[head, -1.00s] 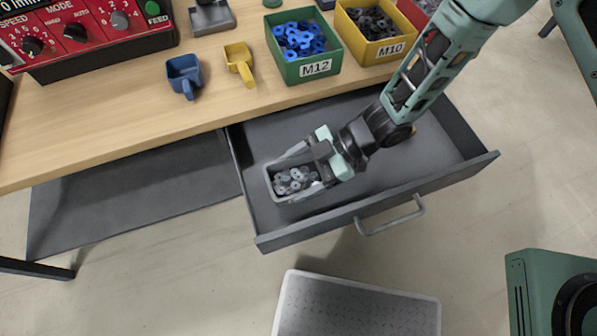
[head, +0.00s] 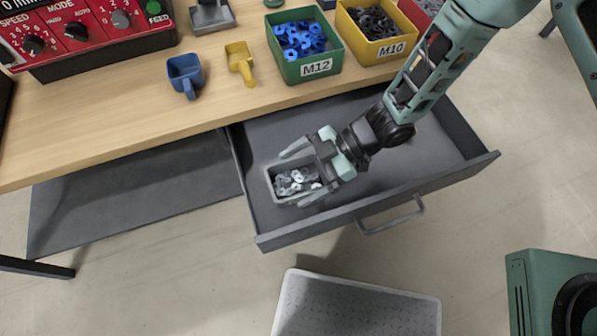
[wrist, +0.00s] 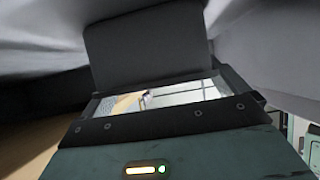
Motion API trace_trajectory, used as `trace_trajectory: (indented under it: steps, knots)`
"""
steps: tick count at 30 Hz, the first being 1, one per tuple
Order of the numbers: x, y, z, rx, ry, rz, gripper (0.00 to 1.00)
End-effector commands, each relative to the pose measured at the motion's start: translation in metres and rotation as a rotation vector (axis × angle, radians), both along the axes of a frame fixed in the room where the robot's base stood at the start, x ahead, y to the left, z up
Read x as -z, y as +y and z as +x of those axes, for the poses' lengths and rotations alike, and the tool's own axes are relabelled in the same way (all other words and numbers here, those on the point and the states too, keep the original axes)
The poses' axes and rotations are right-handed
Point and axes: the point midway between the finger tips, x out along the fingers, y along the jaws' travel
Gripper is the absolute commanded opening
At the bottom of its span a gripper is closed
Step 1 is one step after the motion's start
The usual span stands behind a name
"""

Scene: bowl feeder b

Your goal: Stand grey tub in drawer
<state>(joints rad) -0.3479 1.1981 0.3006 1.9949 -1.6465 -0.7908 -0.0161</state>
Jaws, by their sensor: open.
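The grey tub (head: 271,184), filled with grey washers, stands upright inside the open drawer (head: 400,172), toward its left front. My gripper (head: 300,172) is open, with its fingers apart on either side of the tub at its right end. Whether the fingers still touch the tub walls is not clear. In the wrist view my gripper's body fills most of the picture and the tub cannot be made out with certainty.
On the table (head: 110,115) stand a blue scoop (head: 185,72), a yellow scoop (head: 240,62), a green M12 bin (head: 312,68) and a yellow M10 bin (head: 388,48). A pale grey crate (head: 290,300) is on the floor in front. The drawer's middle and right are mostly free.

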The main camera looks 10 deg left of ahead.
Motion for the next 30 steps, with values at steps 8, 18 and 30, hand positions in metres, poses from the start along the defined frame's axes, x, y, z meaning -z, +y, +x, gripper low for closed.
trace_trajectory:
  steps: [8, 18, 30]
  knots:
    - [-0.027, -0.043, 0.027, 0.005, -0.002, -0.001, 0.99]
    - [-0.051, -0.081, 0.050, 0.001, 0.000, -0.001, 0.99]
    - [-0.067, -0.075, 0.072, 0.091, -0.070, -0.051, 0.99]
